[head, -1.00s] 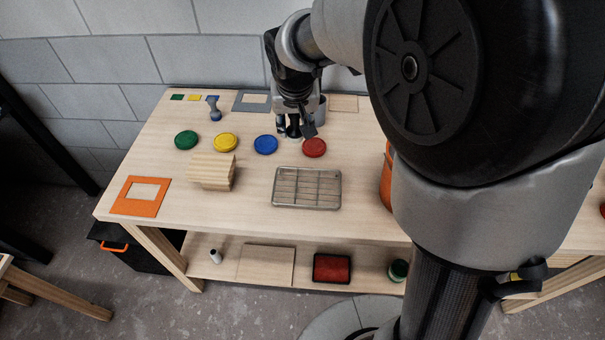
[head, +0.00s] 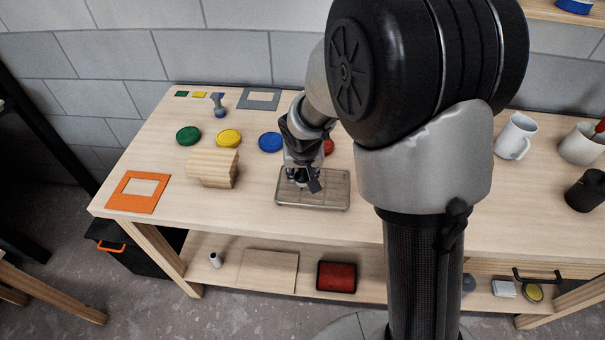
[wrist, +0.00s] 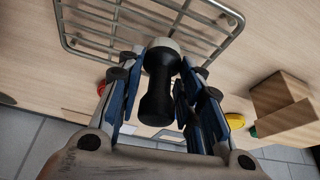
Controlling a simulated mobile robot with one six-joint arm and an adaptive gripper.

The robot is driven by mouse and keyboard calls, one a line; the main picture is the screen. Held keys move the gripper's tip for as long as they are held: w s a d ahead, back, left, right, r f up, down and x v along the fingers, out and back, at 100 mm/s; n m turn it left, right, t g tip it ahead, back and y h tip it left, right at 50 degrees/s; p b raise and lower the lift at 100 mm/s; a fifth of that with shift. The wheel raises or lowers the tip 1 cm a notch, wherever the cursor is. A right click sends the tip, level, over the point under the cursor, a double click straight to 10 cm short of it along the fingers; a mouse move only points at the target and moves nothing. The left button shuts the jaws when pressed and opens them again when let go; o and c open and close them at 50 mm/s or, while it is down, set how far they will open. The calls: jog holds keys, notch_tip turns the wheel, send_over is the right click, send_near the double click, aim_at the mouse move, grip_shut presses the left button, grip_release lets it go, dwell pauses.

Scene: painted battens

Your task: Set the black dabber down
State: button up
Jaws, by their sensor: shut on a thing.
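The black dabber (wrist: 157,90) is held between the fingers of my gripper (wrist: 158,102) in the wrist view. Its pale round end (wrist: 163,45) points away from my palm, toward the wire rack (wrist: 105,42). In the head view my gripper (head: 303,183) is over the left part of the rack (head: 338,200), with its fingers pointing down. The dabber is mostly hidden there by the fingers. I cannot tell whether its pale end touches the rack.
Green (head: 188,136), yellow (head: 229,138) and blue (head: 270,142) discs lie behind the rack; a red disc (head: 329,147) is partly hidden. A wooden block (head: 212,168) stands left of the rack. An orange frame (head: 138,191) lies at the left edge. A white mug (head: 515,137) stands right.

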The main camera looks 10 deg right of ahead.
jog(key=shift+f, duration=0.3)
jog(key=shift+f, duration=0.15)
jog(key=o, duration=1.1)
jog(key=shift+c, duration=0.2)
jog(key=shift+r, duration=0.2)
jog(key=shift+r, duration=0.3)
jog(key=d+p+v, duration=0.1)
jog(key=p+v, duration=0.3)
jog(key=v, duration=0.7)
jog(key=s+d+r+n, duration=0.1)
jog(key=s+r, duration=0.4)
jog(key=s, duration=0.7)
jog(key=s+d+r, duration=0.1)
jog(key=s+r, duration=0.5)
jog(key=s, duration=0.6)
jog(key=shift+s+d+r+n+y, duration=0.2)
jog(key=shift+s+d+n+y, duration=0.1)
jog(key=shift+n+y, duration=0.1)
